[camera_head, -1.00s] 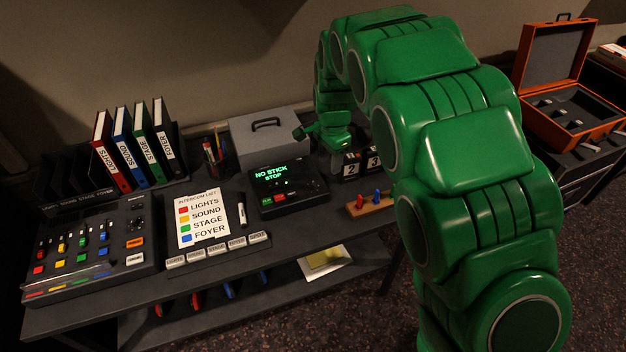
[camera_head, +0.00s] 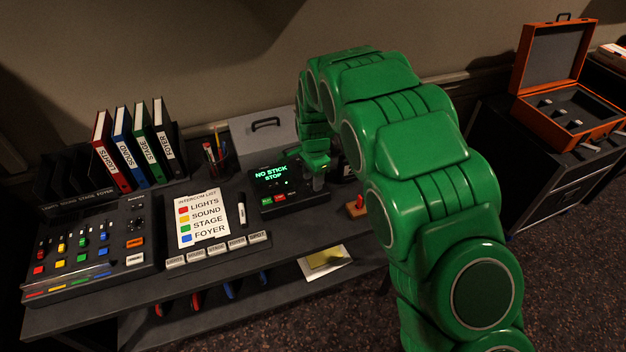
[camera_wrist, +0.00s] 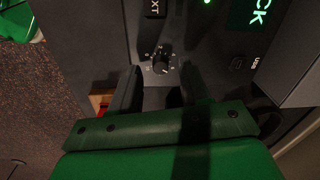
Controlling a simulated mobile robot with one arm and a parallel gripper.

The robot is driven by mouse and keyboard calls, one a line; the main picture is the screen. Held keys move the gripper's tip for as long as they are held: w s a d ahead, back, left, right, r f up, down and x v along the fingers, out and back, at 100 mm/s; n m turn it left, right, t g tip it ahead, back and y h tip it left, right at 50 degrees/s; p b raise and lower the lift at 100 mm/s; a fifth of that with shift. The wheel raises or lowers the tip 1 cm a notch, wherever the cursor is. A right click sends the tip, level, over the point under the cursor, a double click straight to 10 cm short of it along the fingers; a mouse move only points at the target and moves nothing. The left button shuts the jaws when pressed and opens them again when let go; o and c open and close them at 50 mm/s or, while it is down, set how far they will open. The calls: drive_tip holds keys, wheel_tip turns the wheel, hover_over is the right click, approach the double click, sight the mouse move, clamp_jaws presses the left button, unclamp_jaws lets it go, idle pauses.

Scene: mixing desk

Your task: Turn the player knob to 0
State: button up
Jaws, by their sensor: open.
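The player (camera_head: 283,195) is a dark box on the desk with a green display reading NO STICK STOP. Its small black knob (camera_wrist: 160,63) shows in the wrist view, ringed by pale marks too small to read. My gripper (camera_wrist: 160,80) is open, its two dark fingers on either side of and just short of the knob in that view. I cannot tell how high they are above it. In the head view my gripper (camera_head: 316,183) is over the right part of the player and hides the knob.
A grey case (camera_head: 262,135) with a handle stands behind the player. A wooden block (camera_head: 355,207) with a red peg is to its right, partly behind my arm. The intercom list (camera_head: 203,218) and a mixing console (camera_head: 95,245) lie to the left.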

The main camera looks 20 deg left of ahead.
drive_tip(key=shift+f, duration=0.65)
clamp_jaws()
